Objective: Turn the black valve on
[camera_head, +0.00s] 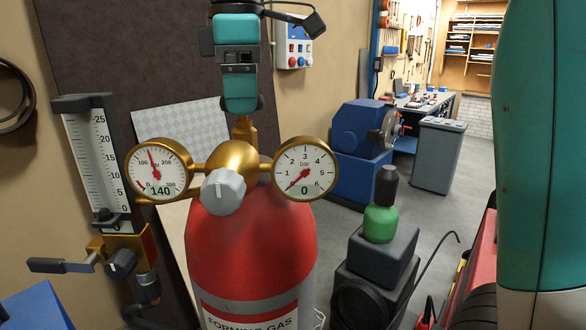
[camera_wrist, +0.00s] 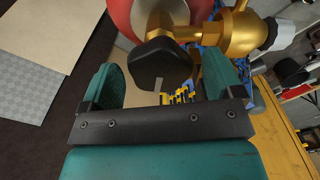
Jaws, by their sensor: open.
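The black valve (camera_wrist: 160,62) is a dark faceted knob with a pale line on it, on a brass stem at the cylinder top. In the wrist view it shows between my gripper's two teal fingers, with visible gaps on both sides. My gripper (camera_head: 238,75) is open above the brass neck of the red gas cylinder (camera_head: 252,245). In the head view it hides the knob. The brass regulator (camera_head: 235,158) has a grey knob (camera_head: 223,191). Its left gauge (camera_head: 160,170) reads 140 and its right gauge (camera_head: 305,168) reads 0.
A flowmeter (camera_head: 95,160) with another black knob (camera_head: 121,262) stands left of the cylinder. A black device with a green bottle (camera_head: 380,222) is to the right. A blue machine (camera_head: 360,140) and grey bin (camera_head: 438,155) stand behind. Floor between them is clear.

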